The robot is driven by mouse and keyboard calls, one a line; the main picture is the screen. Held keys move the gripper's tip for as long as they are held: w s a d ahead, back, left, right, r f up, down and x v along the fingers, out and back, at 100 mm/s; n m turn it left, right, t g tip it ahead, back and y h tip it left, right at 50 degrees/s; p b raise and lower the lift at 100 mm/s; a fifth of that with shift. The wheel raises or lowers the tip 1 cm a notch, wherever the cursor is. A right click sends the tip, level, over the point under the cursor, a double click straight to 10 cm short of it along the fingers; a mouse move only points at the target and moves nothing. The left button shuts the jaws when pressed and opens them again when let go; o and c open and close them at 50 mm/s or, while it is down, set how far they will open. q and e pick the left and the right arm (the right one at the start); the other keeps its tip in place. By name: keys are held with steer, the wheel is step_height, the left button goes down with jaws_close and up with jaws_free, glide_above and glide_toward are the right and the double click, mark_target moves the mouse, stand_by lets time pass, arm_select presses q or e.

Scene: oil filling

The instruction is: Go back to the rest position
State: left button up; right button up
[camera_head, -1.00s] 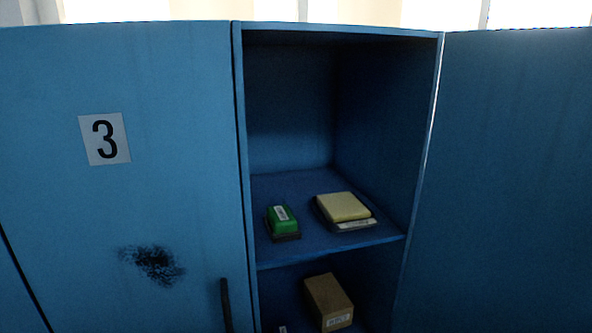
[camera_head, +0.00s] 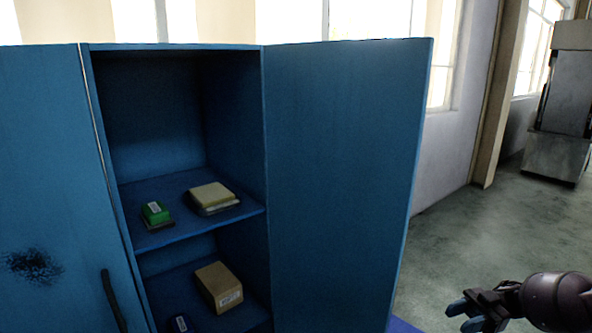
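My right gripper (camera_head: 470,312) shows at the lower right, in front of the floor and to the right of the open cabinet door. Its dark fingers with bluish tips point left and look apart, with nothing between them. It is clear of the cabinet. My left gripper is out of view.
A blue cabinet (camera_head: 183,50) stands at the left with its right door (camera_head: 345,180) open. Its shelves hold a green item (camera_head: 155,212), a yellowish block (camera_head: 213,195) and a cardboard box (camera_head: 218,286). Grey floor (camera_head: 450,240) is free to the right. A grey machine (camera_head: 560,110) stands farther back.

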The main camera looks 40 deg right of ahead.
steer(key=w+a+f+m+t+h+p, duration=0.1)
steer(key=a+f+m+t+h, duration=0.4)
steer(key=a, duration=0.5)
steer(key=a+f+m+t+h+p, duration=0.15)
steer(key=a+f+t+h, duration=0.25)
steer(key=a+f, duration=0.5)
steer(key=s+a+r+m+g+h, duration=0.1)
steer(key=a+m+g+h, duration=0.1)
steer(key=a, duration=0.5)
steer(key=s+a+r+m+g+h+p, duration=0.1)
steer(key=s+a+r+m+g+h, duration=0.1)
steer(key=a+m+h, duration=0.2)
steer(key=a+h, duration=0.2)
steer(key=a, duration=0.1)
steer(key=shift+m+p, duration=0.3)
steer(key=shift+m, duration=0.05)
steer(key=shift+s, duration=0.1)
